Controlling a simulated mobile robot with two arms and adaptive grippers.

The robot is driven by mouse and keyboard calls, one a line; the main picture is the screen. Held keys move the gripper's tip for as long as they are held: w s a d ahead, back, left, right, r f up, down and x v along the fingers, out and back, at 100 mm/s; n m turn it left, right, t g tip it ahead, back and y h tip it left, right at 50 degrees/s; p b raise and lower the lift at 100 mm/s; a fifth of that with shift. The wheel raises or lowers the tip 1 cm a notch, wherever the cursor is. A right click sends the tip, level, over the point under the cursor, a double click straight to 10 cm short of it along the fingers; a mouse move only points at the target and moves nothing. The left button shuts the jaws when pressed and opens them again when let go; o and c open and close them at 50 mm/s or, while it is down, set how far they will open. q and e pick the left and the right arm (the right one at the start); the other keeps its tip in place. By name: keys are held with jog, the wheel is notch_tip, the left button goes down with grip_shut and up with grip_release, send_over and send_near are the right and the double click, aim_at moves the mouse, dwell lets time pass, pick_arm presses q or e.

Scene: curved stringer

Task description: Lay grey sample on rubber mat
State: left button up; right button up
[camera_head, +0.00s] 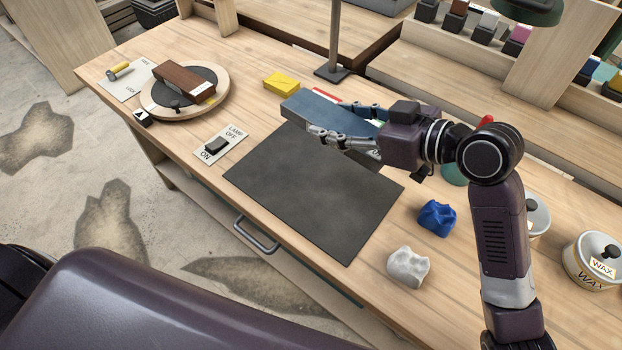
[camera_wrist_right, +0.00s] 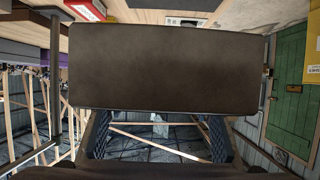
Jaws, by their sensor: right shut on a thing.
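The grey sample (camera_head: 305,110) is a blue-grey oblong block. My right gripper (camera_head: 333,119) is shut on it, one finger along each side, and holds it over the far edge of the rubber mat. The black rubber mat (camera_head: 300,195) lies flat and bare on the bench. In the right wrist view the sample (camera_wrist_right: 168,65) shows as a broad dark face beyond the two fingers of the gripper (camera_wrist_right: 157,138). I cannot tell how high the sample is above the mat. My left gripper is not in view.
A yellow block (camera_head: 281,83) lies just beyond the sample, near a lamp post (camera_head: 334,45). A lamp switch (camera_head: 217,146) and a turntable with a brown block (camera_head: 184,84) are at left. Blue (camera_head: 437,217) and white (camera_head: 408,267) lumps and wax tins (camera_head: 594,262) are at right.

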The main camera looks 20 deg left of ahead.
aim_at(312, 181)
jog(key=a+r, duration=0.1)
jog(key=a, duration=0.1)
jog(key=a+r, duration=0.1)
jog(key=a, duration=0.1)
jog(key=shift+r, duration=0.2)
jog(key=shift+a+f, duration=0.1)
jog(key=shift+a, duration=0.2)
notch_tip(312, 181, down, 19)
jog(key=shift+f, duration=0.2)
jog(key=o, duration=1.4)
jog(key=shift+s+f, duration=0.1)
jog(key=shift+c, duration=0.2)
jog(key=b+v, duration=0.1)
jog(key=v, duration=1.1)
jog(key=shift+d, duration=0.1)
